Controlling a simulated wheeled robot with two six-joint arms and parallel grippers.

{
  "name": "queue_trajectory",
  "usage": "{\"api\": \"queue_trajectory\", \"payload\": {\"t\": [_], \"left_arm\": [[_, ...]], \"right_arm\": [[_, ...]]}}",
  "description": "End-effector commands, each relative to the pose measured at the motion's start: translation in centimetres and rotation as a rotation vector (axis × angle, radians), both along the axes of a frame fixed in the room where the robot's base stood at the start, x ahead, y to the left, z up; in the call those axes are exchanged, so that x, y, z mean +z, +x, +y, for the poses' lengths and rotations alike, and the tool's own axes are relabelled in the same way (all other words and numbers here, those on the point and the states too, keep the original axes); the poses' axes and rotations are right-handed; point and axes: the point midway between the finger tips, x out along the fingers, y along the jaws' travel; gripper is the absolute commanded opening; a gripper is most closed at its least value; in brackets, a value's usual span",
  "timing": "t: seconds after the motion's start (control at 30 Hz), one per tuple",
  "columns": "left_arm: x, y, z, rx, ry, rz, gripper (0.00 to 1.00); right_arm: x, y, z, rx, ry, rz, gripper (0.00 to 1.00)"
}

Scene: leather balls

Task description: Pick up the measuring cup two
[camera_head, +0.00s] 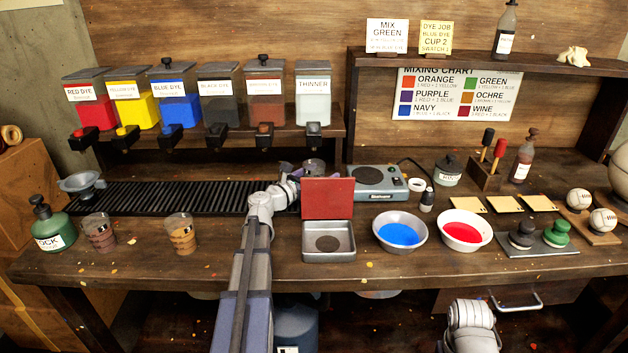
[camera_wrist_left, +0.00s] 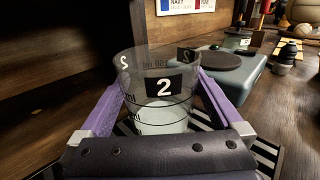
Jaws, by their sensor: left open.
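The measuring cup two (camera_wrist_left: 158,112) is a clear cup with a black "2" label and dark level marks. It stands upright between the purple fingers of my left gripper (camera_wrist_left: 160,90) in the left wrist view. A dark strap or bar crosses in front of the cup's lower part. In the head view only the rim and upper part of the cup (camera_head: 314,166) show, behind my left gripper (camera_head: 296,174) and a raised red lid. My left gripper is open around the cup; contact with the cup is not clear. My right gripper is out of view.
A black slatted drain (camera_head: 170,197) runs left of the cup. A hot plate (camera_head: 378,182) stands to its right. In front are the red lid (camera_head: 328,198) with its metal box (camera_head: 328,250), a blue-dye bowl (camera_head: 380,243) and a red-dye bowl (camera_head: 486,240). Two other cups stand left.

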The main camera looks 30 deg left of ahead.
Motion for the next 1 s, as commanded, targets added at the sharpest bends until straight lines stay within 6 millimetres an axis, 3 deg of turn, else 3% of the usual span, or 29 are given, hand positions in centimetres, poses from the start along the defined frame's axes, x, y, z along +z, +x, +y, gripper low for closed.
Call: {"api": "queue_trajectory", "payload": {"t": [0.17,1.0], "left_arm": [[0.0,-0.07,0.0,0.0,0.0,0.0,0.98],[0.01,-0.1,0.01,0.0,0.0,0.0,0.07]], "right_arm": [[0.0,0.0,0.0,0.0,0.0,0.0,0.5],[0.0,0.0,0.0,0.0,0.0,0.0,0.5]]}}
